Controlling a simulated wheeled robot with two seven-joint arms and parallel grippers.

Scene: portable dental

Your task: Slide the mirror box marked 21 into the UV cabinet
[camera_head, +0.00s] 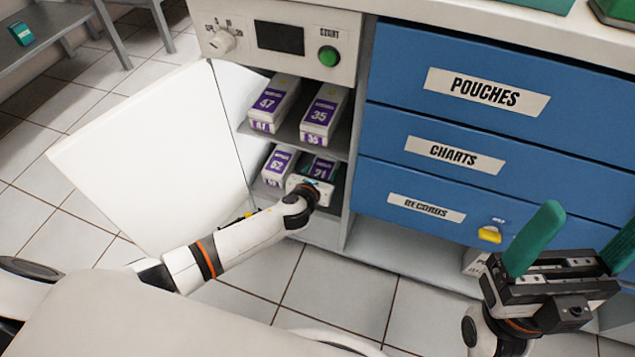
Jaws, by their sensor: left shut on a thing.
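The mirror box marked 21 (321,169) has a purple label and is on the lower shelf of the UV cabinet (345,195), at the right side. My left gripper (313,179) reaches in at the cabinet's front and is shut on this box; its green fingers show only in part. The box's far end is hidden in the shelf's shadow. The cabinet's white door (150,150) stands wide open to the left. My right gripper (588,238) is open and empty in front of the blue drawers, its green fingers spread apart.
A box marked 52 (279,163) is left of the held box. Boxes marked 57 (271,103) and 35 (321,113) stand on the upper shelf. Blue drawers (400,85) flank the cabinet at right. A yellow object (490,234) is near the lowest drawer.

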